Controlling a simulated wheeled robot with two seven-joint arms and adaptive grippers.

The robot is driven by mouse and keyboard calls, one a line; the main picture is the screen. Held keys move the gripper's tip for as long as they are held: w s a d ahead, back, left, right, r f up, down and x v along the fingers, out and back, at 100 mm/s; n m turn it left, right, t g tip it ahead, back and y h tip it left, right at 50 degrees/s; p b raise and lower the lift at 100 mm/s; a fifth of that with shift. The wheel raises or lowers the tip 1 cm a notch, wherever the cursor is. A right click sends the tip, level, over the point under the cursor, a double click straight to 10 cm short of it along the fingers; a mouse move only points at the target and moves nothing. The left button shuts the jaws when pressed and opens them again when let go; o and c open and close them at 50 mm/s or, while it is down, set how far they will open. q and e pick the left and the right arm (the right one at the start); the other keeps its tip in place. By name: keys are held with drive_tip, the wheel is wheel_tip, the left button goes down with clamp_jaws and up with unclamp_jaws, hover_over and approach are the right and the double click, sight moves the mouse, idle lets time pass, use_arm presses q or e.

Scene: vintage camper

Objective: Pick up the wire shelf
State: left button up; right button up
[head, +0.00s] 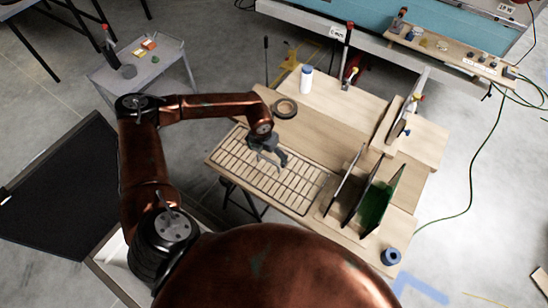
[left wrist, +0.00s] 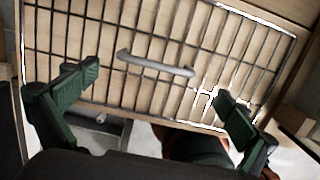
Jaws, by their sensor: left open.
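The wire shelf (head: 296,186) is a flat rectangular grid of dark wires lying on the wooden table's left front part. In the left wrist view the wire shelf (left wrist: 200,45) fills the upper half, with a grey curved handle (left wrist: 155,66) across its wires. My left gripper (head: 268,160) is over the shelf's middle in the head view. In the left wrist view the left gripper (left wrist: 156,88) is open, its green-padded fingers wide apart with the handle between and beyond them. Nothing is held. My right gripper is not in view.
On the wooden table (head: 340,120) stand a tape roll (head: 285,108), a white bottle (head: 306,79) and a rack with upright panels (head: 375,203). A blue roll (head: 391,256) is at the front right corner. A grey side table (head: 140,70) stands at the left.

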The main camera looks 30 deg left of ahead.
sight(268, 160)
use_arm(q)
drive_tip(key=shift+f, duration=0.9)
drive_tip(key=shift+w+f, duration=0.1)
drive_tip(key=shift+f, duration=0.3)
drive_tip(key=f, duration=0.4)
drive_tip(key=shift+w+a+f+p, duration=0.2)
drive_tip(key=shift+w+f+p, duration=0.2)
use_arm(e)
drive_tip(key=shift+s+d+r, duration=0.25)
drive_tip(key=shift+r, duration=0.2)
use_arm(q)
drive_tip(key=shift+c, duration=0.3)
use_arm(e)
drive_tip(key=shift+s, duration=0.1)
use_arm(q)
drive_tip(key=c, duration=1.1)
drive_tip(key=shift+c, duration=1.4)
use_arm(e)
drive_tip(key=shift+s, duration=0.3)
use_arm(q)
drive_tip(key=shift+r, duration=0.1)
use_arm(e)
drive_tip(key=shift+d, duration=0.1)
